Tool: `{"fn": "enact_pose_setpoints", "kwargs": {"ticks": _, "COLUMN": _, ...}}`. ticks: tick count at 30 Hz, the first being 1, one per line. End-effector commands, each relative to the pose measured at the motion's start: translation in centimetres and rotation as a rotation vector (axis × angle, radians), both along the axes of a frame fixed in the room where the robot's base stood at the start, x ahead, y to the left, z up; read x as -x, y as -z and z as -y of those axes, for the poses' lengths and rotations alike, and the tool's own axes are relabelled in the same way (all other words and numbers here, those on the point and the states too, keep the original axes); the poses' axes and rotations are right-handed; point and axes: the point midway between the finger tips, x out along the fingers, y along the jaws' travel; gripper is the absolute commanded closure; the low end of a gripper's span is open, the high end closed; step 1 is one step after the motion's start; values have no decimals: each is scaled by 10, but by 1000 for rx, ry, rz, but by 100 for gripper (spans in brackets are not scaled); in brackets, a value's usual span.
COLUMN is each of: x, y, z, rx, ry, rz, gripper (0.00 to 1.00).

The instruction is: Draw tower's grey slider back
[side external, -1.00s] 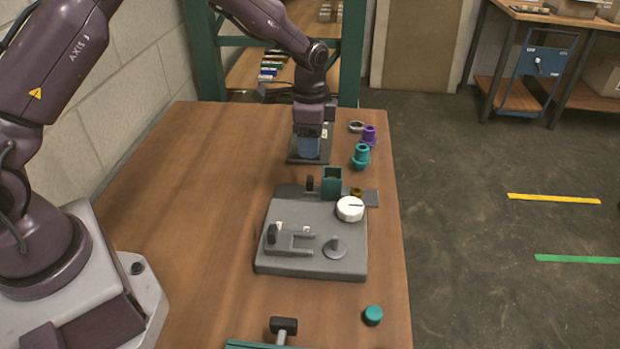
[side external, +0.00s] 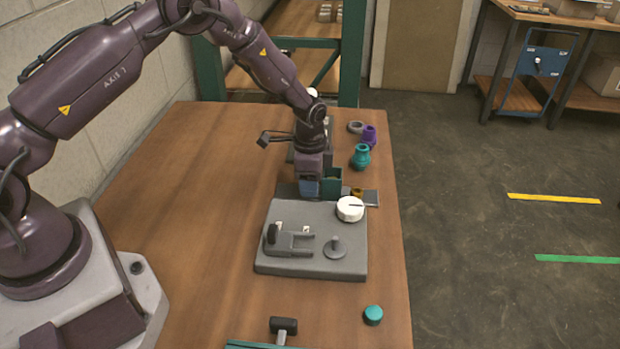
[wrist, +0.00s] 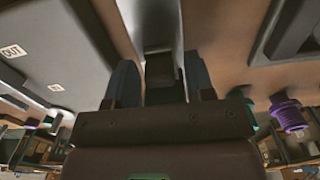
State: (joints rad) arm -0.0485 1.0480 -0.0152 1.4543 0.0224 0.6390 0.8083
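The tower (side external: 332,180) is a teal, open-topped box at the back of the grey panel in the side view. A flat grey strip (side external: 371,198) shows to its right and on its left. The slider's dark handle is hidden behind my gripper (side external: 309,190) in the side view. My gripper points down just left of the tower. In the wrist view, a dark block (wrist: 159,66), which looks like the slider's handle, lies between the two blue fingers of my gripper (wrist: 160,78). The fingers stand apart on either side of it; firm contact on both sides is not visible.
The grey panel (side external: 310,245) carries a white dial (side external: 350,208), a latch and a round knob. Behind it stand a teal part (side external: 360,157), a purple part (side external: 369,136) and a grey ring (side external: 356,127). A teal cap (side external: 373,315) lies in front. The table's left side is clear.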

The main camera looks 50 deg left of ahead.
Motion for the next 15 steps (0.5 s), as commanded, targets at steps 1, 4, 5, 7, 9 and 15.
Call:
{"fn": "enact_pose_setpoints", "kwargs": {"ticks": 1, "x": 0, "y": 0, "z": 0, "rx": 0, "ry": 0, "rz": 0, "gripper": 63}}
{"fn": "enact_pose_setpoints", "kwargs": {"ticks": 4, "x": 0, "y": 0, "z": 0, "rx": 0, "ry": 0, "rz": 0, "gripper": 86}}
{"fn": "enact_pose_setpoints", "kwargs": {"ticks": 5, "x": 0, "y": 0, "z": 0, "rx": 0, "ry": 0, "rz": 0, "gripper": 93}}
{"fn": "enact_pose_setpoints", "kwargs": {"ticks": 7, "x": 0, "y": 0, "z": 0, "rx": 0, "ry": 0, "rz": 0, "gripper": 100}}
{"fn": "enact_pose_setpoints", "kwargs": {"ticks": 9, "x": 0, "y": 0, "z": 0, "rx": 0, "ry": 0, "rz": 0, "gripper": 100}}
{"fn": "enact_pose_setpoints", "kwargs": {"ticks": 15, "x": 21, "y": -1, "z": -22, "rx": 0, "ry": -5, "rz": -1, "gripper": 100}}
